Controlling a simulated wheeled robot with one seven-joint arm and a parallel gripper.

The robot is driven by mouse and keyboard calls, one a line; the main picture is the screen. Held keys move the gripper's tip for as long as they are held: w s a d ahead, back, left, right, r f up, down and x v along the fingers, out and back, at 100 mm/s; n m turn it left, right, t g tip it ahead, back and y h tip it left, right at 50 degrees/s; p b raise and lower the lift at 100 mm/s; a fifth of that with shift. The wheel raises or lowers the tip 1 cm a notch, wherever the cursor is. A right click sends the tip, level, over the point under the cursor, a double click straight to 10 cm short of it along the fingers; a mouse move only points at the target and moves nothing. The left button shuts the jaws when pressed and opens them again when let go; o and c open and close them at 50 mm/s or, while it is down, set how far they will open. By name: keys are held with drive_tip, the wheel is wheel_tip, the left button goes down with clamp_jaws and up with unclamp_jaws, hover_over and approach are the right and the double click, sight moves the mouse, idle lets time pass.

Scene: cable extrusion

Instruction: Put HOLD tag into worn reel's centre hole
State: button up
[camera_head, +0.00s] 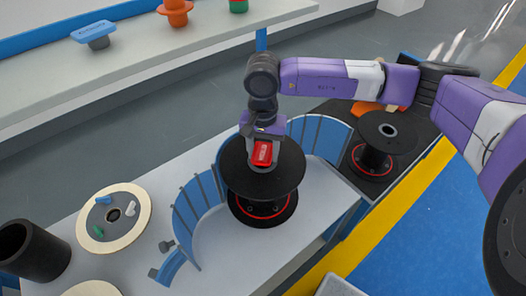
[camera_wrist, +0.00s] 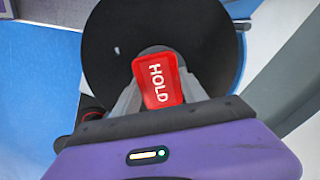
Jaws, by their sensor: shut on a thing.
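The red HOLD tag (camera_head: 262,154) is between the fingers of my gripper (camera_head: 264,146), which is shut on it. In the wrist view the tag (camera_wrist: 158,80) faces the camera, with its white lettering readable. A black reel (camera_head: 243,181) stands upright on the white table, and the tag is over the middle of its top flange. The same flange (camera_wrist: 110,45) fills the background in the wrist view. Tag and fingers cover the centre hole, so I cannot tell whether the tag's lower end is in it. No wear on the reel can be made out.
Curved blue guard panels (camera_head: 196,205) stand around the reel's back and left. Another black reel (camera_head: 375,165) stands at the right.

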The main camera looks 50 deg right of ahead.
sight(263, 151)
drive_tip(key=shift+f+b, duration=0.65)
drive_tip(key=shift+s+f, duration=0.1)
drive_tip(key=shift+f, duration=0.2)
drive_tip(key=o, duration=1.1)
drive_tip(key=shift+f+b, duration=0.15)
drive_tip(key=shift+b, duration=0.2)
drive_tip(key=shift+d+r+p, duration=0.1)
drive_tip(key=shift+r+p, duration=0.5)
drive_tip(key=shift+r, duration=0.65)
drive_tip(key=shift+r+p, duration=1.75)
drive_tip(key=shift+r, duration=2.8)
